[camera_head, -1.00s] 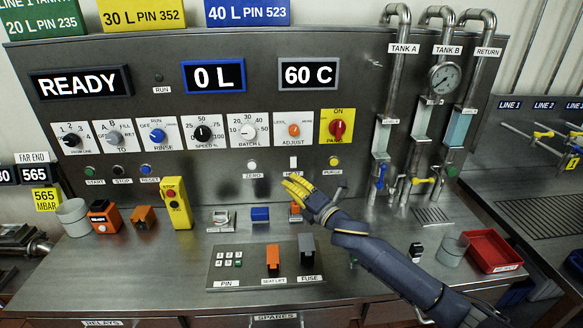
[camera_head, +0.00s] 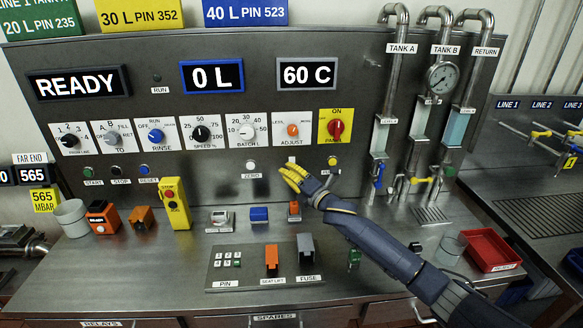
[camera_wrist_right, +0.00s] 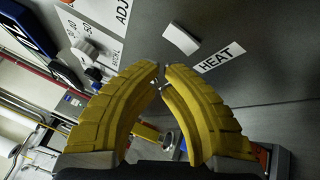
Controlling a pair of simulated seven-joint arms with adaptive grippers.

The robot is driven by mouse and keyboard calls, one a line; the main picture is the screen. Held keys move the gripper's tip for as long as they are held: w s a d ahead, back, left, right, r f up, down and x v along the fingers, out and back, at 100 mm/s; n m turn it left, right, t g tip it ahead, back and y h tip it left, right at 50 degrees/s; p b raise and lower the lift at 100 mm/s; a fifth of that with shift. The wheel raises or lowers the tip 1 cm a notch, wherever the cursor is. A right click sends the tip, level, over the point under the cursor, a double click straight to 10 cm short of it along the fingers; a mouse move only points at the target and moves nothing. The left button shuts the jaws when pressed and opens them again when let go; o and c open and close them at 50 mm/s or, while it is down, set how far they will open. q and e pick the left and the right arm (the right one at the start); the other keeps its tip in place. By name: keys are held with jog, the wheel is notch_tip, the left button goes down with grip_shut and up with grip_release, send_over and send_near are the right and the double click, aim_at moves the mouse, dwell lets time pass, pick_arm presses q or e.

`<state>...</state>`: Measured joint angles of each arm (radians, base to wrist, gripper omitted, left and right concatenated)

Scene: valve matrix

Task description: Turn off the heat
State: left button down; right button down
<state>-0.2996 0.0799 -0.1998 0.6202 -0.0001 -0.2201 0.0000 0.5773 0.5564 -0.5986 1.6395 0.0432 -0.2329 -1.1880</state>
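The HEAT switch is a small white rocker on the upright steel panel. In the head view only its top edge (camera_head: 292,159) shows above my right gripper (camera_head: 284,172). In the wrist view the white switch (camera_wrist_right: 181,39) shows whole, beside its HEAT label (camera_wrist_right: 219,57). My right gripper has yellow fingers, and their tips (camera_wrist_right: 161,72) are almost together, just short of the panel and apart from the switch in the picture. Nothing is seen held between them. The temperature display (camera_head: 307,74) reads 60 C. My left gripper is in no view.
The ZERO button (camera_head: 251,166) and the yellow PURGE button (camera_head: 333,161) flank the switch. The ADJUST knob (camera_head: 292,130) sits above it. An orange block (camera_head: 294,209) stands on the bench below. Pipes with coloured valves (camera_head: 378,172) rise at the right.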

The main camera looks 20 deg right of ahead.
jog(key=shift+w+d, duration=0.1)
jog(key=shift+w, duration=0.25)
jog(key=shift+w, duration=0.2)
dwell(1.4)
jog(key=shift+w+d+f, duration=0.1)
jog(key=shift+w+f, duration=0.05)
jog(key=shift+w, duration=0.05)
jog(key=shift+w, duration=0.3)
dwell(0.7)
jog(key=shift+s, duration=0.15)
jog(key=shift+s, duration=0.6)
dwell(0.4)
jog(key=shift+s+a+r, duration=0.15)
jog(key=shift+s+a, duration=0.05)
jog(key=shift+s, duration=0.6)
jog(key=shift+s+a+r, duration=0.1)
jog(key=shift+s+a, duration=0.05)
jog(key=shift+s, duration=0.65)
jog(key=shift+s+a+r, duration=0.15)
jog(key=shift+s+a, duration=0.05)
jog(key=shift+s, duration=0.6)
